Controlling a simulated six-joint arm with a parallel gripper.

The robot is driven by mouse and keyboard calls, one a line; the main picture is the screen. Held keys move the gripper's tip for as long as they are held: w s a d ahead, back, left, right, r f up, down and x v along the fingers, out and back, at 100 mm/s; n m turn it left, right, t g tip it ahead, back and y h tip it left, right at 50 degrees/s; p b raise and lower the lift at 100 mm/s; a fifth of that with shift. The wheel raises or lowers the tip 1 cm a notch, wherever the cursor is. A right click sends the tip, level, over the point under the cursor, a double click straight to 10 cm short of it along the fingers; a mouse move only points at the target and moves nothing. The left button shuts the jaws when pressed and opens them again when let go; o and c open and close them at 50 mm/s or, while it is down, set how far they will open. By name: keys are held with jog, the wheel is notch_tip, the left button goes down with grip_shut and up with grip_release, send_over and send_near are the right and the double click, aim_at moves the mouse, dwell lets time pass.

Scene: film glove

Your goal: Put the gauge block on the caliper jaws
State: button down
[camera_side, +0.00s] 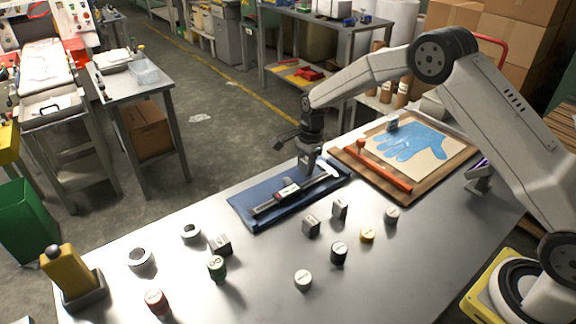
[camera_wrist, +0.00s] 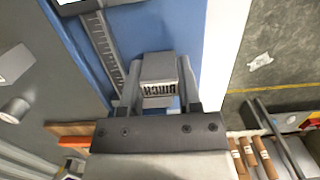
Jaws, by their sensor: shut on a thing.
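My gripper (camera_side: 307,168) is shut on the gauge block, a small grey block with dark lettering that shows between the fingers in the wrist view (camera_wrist: 158,72). In the side view the fingers largely hide it. The caliper (camera_side: 292,190) lies slantwise on a blue mat (camera_side: 245,212), its jaws end toward the upper right near my gripper. In the wrist view the caliper's scaled beam (camera_wrist: 104,45) runs just left of the block. The block is over the mat close to the caliper; I cannot tell whether they touch.
Several small labelled blocks and cylinders, such as a grey block (camera_side: 311,226) and a green cylinder (camera_side: 217,267), stand in front of the mat. A wooden board (camera_side: 452,163) with a blue glove (camera_side: 412,142) and an orange bar (camera_side: 378,166) lies right of my gripper.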

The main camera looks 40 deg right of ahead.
jog(key=shift+f, duration=0.1)
jog(key=c, duration=0.6)
grip_release()
jog(key=r, duration=0.4)
jog(key=d+r, duration=0.1)
jog(key=r, duration=0.7)
jog(key=shift+d+r, duration=0.1)
jog(key=shift+d, duration=0.1)
jog(key=shift+s, duration=0.1)
jog(key=s+f+n+t, duration=0.1)
jog(key=s+n, duration=0.5)
jog(key=s, duration=0.3)
jog(key=s+f+n+h, duration=0.1)
jog(key=s+n, duration=0.5)
jog(key=s, duration=0.3)
jog(key=s+a+f+n+t, duration=0.1)
jog(key=s+n, duration=0.5)
jog(key=s, duration=0.3)
jog(key=shift+s+t, duration=0.15)
jog(key=shift+t, duration=0.15)
